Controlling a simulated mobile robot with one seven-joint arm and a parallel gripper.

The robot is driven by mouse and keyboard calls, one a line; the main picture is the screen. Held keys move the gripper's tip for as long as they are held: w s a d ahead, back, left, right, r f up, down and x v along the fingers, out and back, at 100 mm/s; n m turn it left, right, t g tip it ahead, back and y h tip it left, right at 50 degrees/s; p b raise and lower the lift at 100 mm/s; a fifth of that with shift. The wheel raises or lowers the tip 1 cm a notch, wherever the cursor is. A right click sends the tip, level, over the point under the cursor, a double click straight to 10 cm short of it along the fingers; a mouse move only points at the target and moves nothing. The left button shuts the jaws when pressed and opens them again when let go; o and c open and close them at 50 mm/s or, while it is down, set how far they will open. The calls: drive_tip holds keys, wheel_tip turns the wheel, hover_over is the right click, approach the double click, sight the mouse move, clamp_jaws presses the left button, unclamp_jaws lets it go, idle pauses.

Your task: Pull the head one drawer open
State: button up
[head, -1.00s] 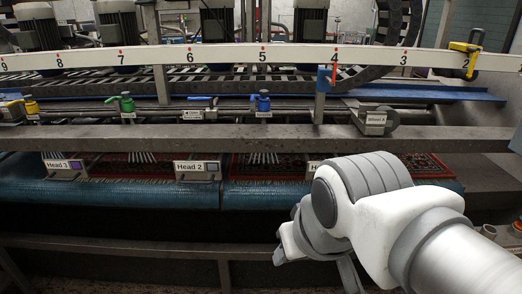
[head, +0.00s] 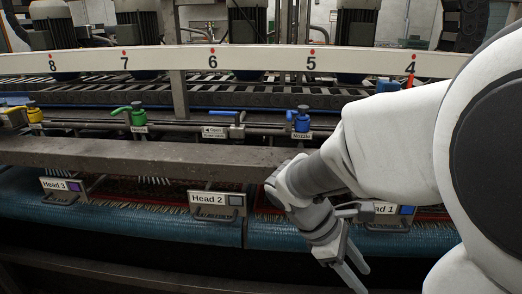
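The head one drawer's label plate (head: 387,209), partly covered by my arm so that only "ad 1" reads, sits on the front rail at the right in the head view. A metal bracket with a small blue square (head: 407,210) is beside the label. My gripper (head: 358,272) points down and to the right, in front of and below the label, left of it in the picture. Its two fingers show a gap between them, and nothing is seen in it. It appears apart from the bracket.
The Head 2 plate (head: 207,199) and Head 3 plate (head: 54,184) are to the left. A blue rug-like roll (head: 120,218) runs below them. A grey beam (head: 150,158) crosses above. A dark open space lies below the roll.

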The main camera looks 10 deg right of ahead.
drive_tip(key=w+d+f+n+h+b, duration=0.3)
drive_tip(key=w+f+n+h, duration=0.3)
drive_tip(key=w+n+h, duration=0.25)
drive_tip(key=n+t+h+b, duration=0.1)
drive_tip(key=n+t+h, duration=0.4)
drive_tip(key=n, duration=0.6)
approach(388, 230)
drive_tip(key=b+x, duration=0.1)
drive_tip(key=x, duration=0.9)
drive_tip(key=shift+w+d+f+b, duration=0.2)
drive_tip(key=shift+w+b, duration=0.05)
drive_tip(key=shift+b, duration=0.15)
clamp_jaws()
